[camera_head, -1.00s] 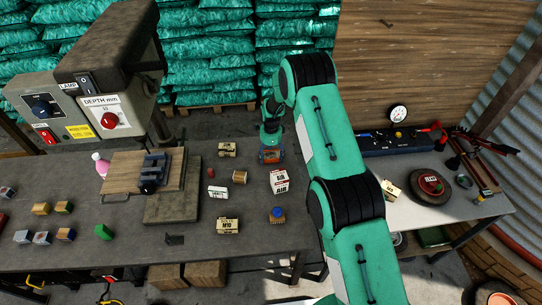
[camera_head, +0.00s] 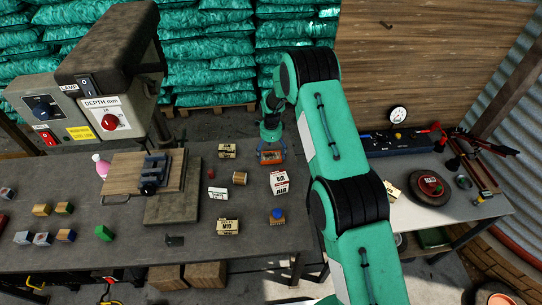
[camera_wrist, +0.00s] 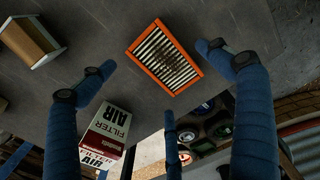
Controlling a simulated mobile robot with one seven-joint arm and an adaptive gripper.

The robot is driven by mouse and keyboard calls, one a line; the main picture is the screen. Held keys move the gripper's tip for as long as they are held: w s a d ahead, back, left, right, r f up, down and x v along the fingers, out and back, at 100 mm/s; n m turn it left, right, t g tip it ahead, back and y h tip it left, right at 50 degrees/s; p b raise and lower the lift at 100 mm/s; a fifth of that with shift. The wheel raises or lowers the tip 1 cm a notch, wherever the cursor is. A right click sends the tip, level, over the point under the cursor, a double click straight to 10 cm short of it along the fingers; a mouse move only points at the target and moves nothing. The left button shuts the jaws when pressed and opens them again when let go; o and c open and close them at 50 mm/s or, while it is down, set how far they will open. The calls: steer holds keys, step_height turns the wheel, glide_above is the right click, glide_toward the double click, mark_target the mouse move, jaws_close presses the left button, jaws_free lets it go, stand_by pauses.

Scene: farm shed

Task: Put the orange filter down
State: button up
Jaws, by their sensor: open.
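The orange filter (camera_wrist: 164,57), a pleated panel in an orange frame, lies flat on the grey workbench in the wrist view. It also shows in the head view (camera_head: 271,157) near the bench's far edge, below my gripper. My gripper (camera_head: 271,150) is open, and its blue fingers (camera_wrist: 155,85) are spread wide with the filter apart from them in the wrist view. A red and white AIR FILTER box (camera_wrist: 107,131) stands beside the filter; it also shows in the head view (camera_head: 279,183).
A drill press (camera_head: 100,80) is at left. A second table (camera_head: 450,214) with tools is at right. Bare bench lies left of the filter.

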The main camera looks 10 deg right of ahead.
step_height(320, 180, up, 9)
steer(key=shift+p, duration=0.3)
stand_by(0.9)
step_height(320, 180, up, 20)
steer(key=r+n+t, duration=0.1)
steer(key=n, duration=0.3)
glide_above(271, 158)
steer(key=s+d, duration=0.3)
steer(key=s, duration=0.3)
steer(key=s+d+r+n+t, duration=0.2)
steer(key=s+d+r+n, duration=0.15)
steer(key=s+r, duration=1.05)
steer(key=s+d+r+n+t, duration=0.1)
steer(key=s+r+n, duration=0.2)
steer(key=s+r, duration=0.4)
steer(key=s+d+r+n, duration=0.25)
steer(key=s+r, duration=0.25)
steer(key=s, duration=0.4)
steer(key=s+d+n+t, duration=0.1)
steer(key=s+n, duration=0.4)
steer(key=s, duration=1.3)
steer(key=shift+f+t, duration=0.3)
